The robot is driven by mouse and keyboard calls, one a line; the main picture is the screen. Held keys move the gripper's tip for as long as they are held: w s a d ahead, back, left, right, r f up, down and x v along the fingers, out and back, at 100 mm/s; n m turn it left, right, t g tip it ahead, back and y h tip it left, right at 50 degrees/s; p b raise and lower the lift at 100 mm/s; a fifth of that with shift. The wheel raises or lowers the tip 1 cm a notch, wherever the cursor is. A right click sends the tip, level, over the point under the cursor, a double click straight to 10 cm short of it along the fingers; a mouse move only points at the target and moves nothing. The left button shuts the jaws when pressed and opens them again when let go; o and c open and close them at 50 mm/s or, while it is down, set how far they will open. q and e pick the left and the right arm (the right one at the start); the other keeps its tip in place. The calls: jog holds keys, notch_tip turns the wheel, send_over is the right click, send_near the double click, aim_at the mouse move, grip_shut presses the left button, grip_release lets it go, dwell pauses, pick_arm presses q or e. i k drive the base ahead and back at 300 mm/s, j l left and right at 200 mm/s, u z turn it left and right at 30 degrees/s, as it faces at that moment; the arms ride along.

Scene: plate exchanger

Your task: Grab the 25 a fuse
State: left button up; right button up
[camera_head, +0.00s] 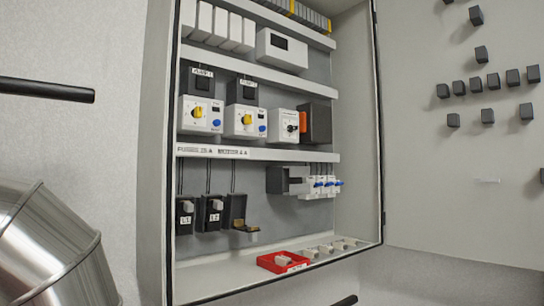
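An open grey cabinet holds a shelf strip (258,154) whose label on the left appears to read "FUSES 25 A". Below it hang black fuse holders marked L1 (185,216) and L2 (209,214). A third holder (235,211) beside them is tipped open, its lower part swung forward. On the cabinet floor is a red tray (268,262) with a whitish piece (283,261) in it. Several small pale cylinders, apparently fuses (326,249), lie in a row to its right. Their ratings are too small to read. Neither of my grippers is in view.
The open cabinet door (450,190) with dark knobs stands at the right. A shiny metal cylinder (60,250) fills the lower left, below a black rod (45,90). Bare floor (215,275) lies left of the red tray.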

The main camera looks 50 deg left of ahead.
aim_at(328, 249)
jog(key=i+u, duration=0.25)
jog(key=u, duration=0.2)
jog(key=i+l+u, duration=0.2)
jog(key=u, duration=0.3)
jog(key=i+l+u, duration=0.2)
jog(key=u, duration=0.25)
jog(key=l+u, duration=0.1)
jog(key=u, duration=1.05)
